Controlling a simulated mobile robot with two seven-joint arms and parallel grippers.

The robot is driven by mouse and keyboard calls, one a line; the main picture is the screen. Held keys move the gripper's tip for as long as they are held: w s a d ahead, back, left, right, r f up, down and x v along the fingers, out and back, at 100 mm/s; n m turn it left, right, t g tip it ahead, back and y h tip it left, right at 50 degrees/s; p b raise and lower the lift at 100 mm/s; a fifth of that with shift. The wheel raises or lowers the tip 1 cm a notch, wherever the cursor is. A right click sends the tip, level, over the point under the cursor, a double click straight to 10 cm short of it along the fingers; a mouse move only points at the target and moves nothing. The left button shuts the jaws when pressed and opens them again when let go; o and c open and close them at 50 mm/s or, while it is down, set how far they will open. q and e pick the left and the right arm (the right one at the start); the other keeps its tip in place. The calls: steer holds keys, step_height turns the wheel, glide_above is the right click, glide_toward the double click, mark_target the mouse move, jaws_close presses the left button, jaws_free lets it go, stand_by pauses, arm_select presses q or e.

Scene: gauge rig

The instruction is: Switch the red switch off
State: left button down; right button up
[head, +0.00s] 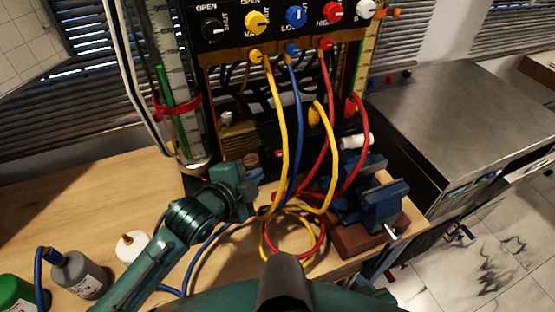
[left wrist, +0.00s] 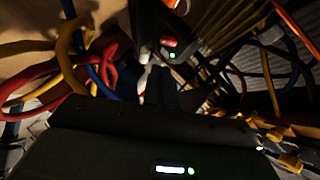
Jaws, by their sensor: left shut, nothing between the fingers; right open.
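In the left wrist view a small red switch (left wrist: 168,42) shows on a dark box, with a small green light (left wrist: 172,55) just below it. Its on or off position is too small to tell. My left gripper (head: 258,183) is low in front of the gauge panel in the head view. Its dark fingers (left wrist: 172,88) are shut and empty, and in the left wrist view they point towards the switch. I cannot tell whether they touch it. In the head view I cannot make out the switch clearly behind the gripper and hoses. My right gripper is not in view.
Yellow, blue and red hoses (head: 284,130) hang from the panel and coil on the wooden bench (head: 110,190) beside my left gripper. A blue vise (head: 385,205) stands to the right. Bottles (head: 80,275) stand at the lower left. A red knob (head: 333,12) is on the panel.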

arm_select(q)
glide_toward(282, 156)
steer(key=x, duration=0.5)
steer(key=shift+w+d+f+p, duration=0.25)
steer(key=shift+w+d+p, duration=0.05)
steer(key=shift+d, duration=0.05)
arm_select(e)
steer(key=shift+s, duration=0.1)
arm_select(q)
steer(key=shift+s+b, duration=0.15)
steer(key=shift+b, duration=0.4)
steer(key=shift+w+f, duration=0.1)
steer(key=shift+w, duration=0.15)
steer(key=shift+r+p, duration=0.6)
steer(key=shift+r, duration=0.2)
arm_select(e)
steer(key=shift+s+a+r, duration=0.1)
steer(key=shift+s+r, duration=0.15)
steer(key=shift+r, duration=0.4)
steer(key=shift+f, duration=0.15)
